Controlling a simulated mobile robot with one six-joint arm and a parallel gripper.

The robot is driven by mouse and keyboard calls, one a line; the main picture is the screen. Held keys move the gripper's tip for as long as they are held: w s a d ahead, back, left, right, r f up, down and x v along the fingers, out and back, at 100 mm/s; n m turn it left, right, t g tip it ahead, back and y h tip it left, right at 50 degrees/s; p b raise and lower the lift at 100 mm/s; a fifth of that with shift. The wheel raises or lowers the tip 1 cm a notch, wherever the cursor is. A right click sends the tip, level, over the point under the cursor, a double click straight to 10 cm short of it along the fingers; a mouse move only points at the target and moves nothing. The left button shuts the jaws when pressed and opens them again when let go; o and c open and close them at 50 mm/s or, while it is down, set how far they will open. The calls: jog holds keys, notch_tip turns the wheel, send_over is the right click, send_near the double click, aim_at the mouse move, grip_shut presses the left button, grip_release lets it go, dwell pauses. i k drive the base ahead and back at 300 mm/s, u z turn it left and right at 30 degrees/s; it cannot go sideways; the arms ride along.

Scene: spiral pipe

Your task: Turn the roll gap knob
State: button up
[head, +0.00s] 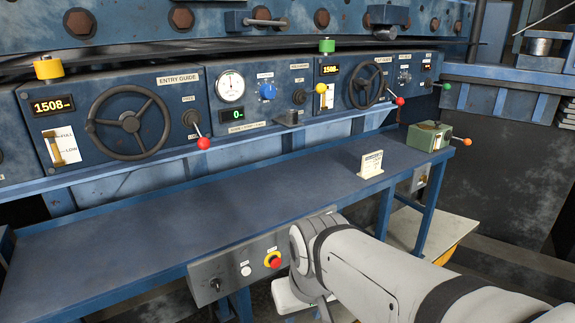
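A blue round knob (267,91) sits on the middle of the console face, right of a round white gauge (231,86) and above a small green display (232,115) reading 0. The small label above this knob is too small to read, so I cannot confirm that it is the roll gap knob. A smaller grey knob (404,76) sits on the right panel, its label also unreadable. My arm comes in from the lower right and bends down in front of the bench. My gripper's fingers do not show. Nothing of my arm touches the console.
A handwheel (130,123) and a red-tipped lever (203,143) stick out left of the blue knob. The blue bench top (190,205) is mostly clear, with a small sign (371,164) and green box (429,136) at right.

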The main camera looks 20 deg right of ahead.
aim_at(405, 77)
jog(key=u, duration=0.3)
jog(key=k, duration=1.15)
jog(key=z, duration=1)
jog(key=i, duration=1)
jog(key=z, duration=0.1)
jog(key=k, duration=0.25)
jog(key=z, duration=0.7)
jog(key=i, duration=1.7)
jog(key=u, duration=0.15)
